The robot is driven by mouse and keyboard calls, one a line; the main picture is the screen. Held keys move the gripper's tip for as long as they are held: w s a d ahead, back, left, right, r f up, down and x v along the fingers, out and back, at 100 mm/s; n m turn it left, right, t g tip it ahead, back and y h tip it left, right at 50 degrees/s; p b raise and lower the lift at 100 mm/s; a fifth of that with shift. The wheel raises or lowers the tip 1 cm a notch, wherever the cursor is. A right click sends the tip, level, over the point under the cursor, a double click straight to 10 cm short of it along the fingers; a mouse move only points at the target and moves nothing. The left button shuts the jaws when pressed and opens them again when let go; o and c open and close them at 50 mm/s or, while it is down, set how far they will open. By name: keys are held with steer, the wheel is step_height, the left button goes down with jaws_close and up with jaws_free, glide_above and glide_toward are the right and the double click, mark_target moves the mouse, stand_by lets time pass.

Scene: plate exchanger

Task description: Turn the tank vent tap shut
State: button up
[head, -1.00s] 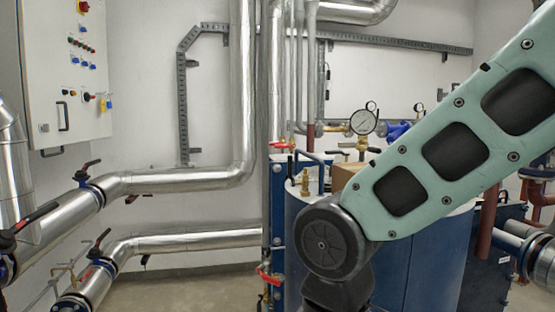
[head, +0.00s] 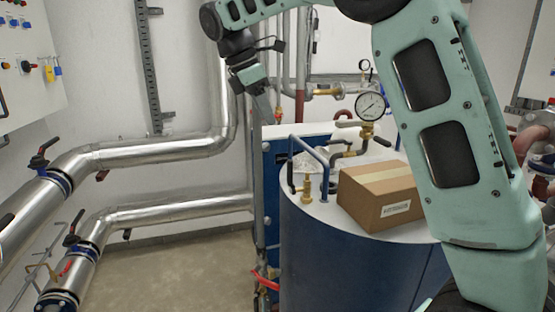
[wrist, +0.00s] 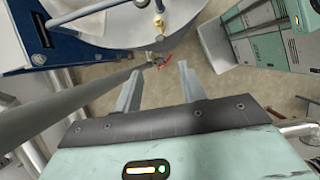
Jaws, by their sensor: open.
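The tank (head: 330,225) is a blue cylinder with a pale top. A brass fitting (head: 307,187) stands upright on its top, near the left rim. A red-handled tap (head: 265,280) is low at the tank's left side. A small red handle (wrist: 166,61) shows between my fingers in the wrist view, beyond the fingertips. I cannot tell for sure which of these is the vent tap. My gripper (head: 264,105) is above and left of the tank top, pointing downward. In the wrist view my gripper (wrist: 159,72) is open and empty, apart from any tap.
A cardboard box (head: 385,198) sits on the tank top. A bent blue pipe (head: 309,146) rises beside the brass fitting. A pressure gauge (head: 370,107) stands behind. Silver pipes (head: 165,150) run at the left, with open floor (head: 185,265) below.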

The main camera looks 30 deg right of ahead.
mark_target(287, 163)
steer(key=p+x, duration=0.3)
steer(key=x, duration=1.4)
steer(key=shift+s+a+p, duration=0.15)
steer(key=shift+s+p, duration=0.05)
steer(key=shift+p, duration=0.15)
jaws_close()
